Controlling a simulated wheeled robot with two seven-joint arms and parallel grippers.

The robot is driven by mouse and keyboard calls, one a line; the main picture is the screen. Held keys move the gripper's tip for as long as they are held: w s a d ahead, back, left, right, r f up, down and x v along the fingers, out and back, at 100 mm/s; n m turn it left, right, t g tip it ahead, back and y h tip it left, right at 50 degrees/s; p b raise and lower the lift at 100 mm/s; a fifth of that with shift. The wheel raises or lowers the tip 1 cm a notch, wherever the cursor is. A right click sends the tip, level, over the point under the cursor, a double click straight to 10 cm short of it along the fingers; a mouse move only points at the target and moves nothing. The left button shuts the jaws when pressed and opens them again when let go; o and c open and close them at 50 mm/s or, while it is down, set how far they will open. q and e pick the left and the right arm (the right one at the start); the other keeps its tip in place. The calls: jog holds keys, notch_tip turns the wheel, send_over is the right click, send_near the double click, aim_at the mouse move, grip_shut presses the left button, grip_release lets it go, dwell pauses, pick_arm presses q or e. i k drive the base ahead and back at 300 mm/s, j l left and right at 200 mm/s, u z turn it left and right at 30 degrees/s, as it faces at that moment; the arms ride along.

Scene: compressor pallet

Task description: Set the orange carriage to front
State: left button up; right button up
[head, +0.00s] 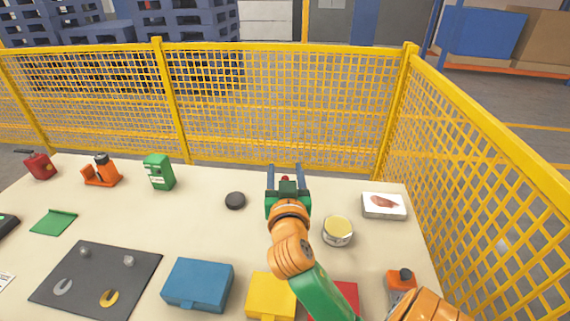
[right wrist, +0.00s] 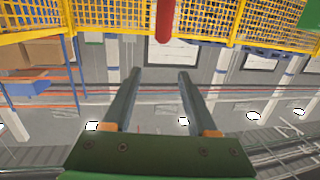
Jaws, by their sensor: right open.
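Two orange pieces show in the head view, and I cannot tell for sure which is the carriage. One is an orange block with a black knob (head: 400,281) at the table's right front, partly hidden by my right arm. The other is an orange piece with a dark top (head: 101,171) at the back left. My right gripper (head: 287,177) is open over the back middle of the table, apart from both. In the right wrist view its fingers (right wrist: 159,73) are spread, with a red rod end (right wrist: 164,22) beyond them. My left gripper is out of view.
Yellow mesh fence (head: 280,105) lines the back and right. A black puck (head: 235,200), a round tin (head: 338,230) and a white picture box (head: 384,205) lie near my right arm. Blue (head: 197,284) and yellow (head: 271,297) boxes stand at the front. The back middle is fairly clear.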

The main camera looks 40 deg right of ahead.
aim_at(404, 280)
jog(key=k+j, duration=0.35)
jog(key=j, duration=0.15)
jog(key=k+j, duration=0.75)
jog(key=j, duration=0.25)
